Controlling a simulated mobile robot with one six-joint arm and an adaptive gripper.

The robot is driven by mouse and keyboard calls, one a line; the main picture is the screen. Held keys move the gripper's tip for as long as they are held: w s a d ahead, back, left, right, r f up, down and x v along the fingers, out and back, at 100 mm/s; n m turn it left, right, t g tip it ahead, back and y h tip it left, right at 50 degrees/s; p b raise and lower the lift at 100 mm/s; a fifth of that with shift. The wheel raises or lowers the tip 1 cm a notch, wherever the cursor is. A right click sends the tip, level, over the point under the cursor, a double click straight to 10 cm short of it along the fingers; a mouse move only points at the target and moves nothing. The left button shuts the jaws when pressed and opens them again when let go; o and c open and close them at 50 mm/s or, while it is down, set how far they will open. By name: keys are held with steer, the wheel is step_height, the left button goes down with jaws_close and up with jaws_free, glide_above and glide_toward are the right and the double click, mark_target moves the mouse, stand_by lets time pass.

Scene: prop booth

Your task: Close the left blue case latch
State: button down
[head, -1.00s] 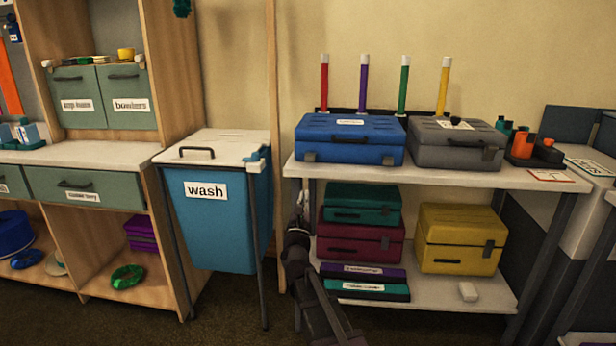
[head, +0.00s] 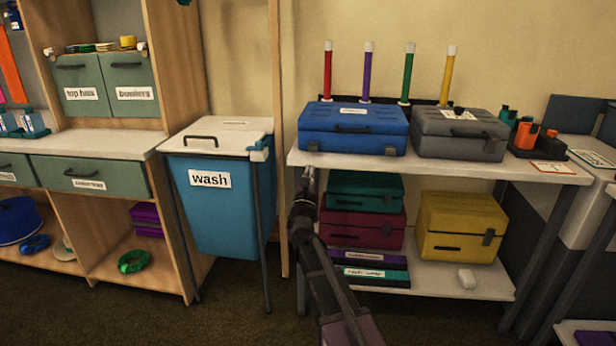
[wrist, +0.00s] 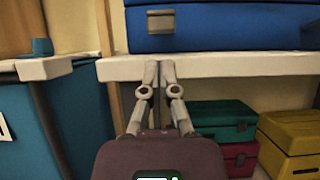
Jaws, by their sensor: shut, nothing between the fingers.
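The blue case (head: 340,118) stands shut-lidded at the left of the upper shelf, its handle on the front. Its left latch (wrist: 160,22) shows in the wrist view as a grey piece on the blue front; whether it is fastened I cannot tell. The right latch (head: 391,151) is a small dark tab on the front. My gripper (head: 309,172) is at the shelf's front edge, below the case's left end. In the wrist view my gripper (wrist: 159,66) is shut and empty, its tips below the left latch and apart from it.
The white upper shelf (head: 440,164) juts out under the case. A grey case (head: 460,148) stands right of it. The blue wash bin (head: 215,232) and a wooden post (head: 276,60) are to the left. Teal, maroon and yellow cases fill the lower shelf.

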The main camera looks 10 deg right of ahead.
mark_target(313, 159)
steer(key=shift+p+x, duration=0.85)
steer(key=shift+x, duration=1.4)
steer(key=shift+s+d+r+p, duration=0.1)
steer(key=shift+d+r+p, duration=0.15)
steer(key=shift+p, duration=0.15)
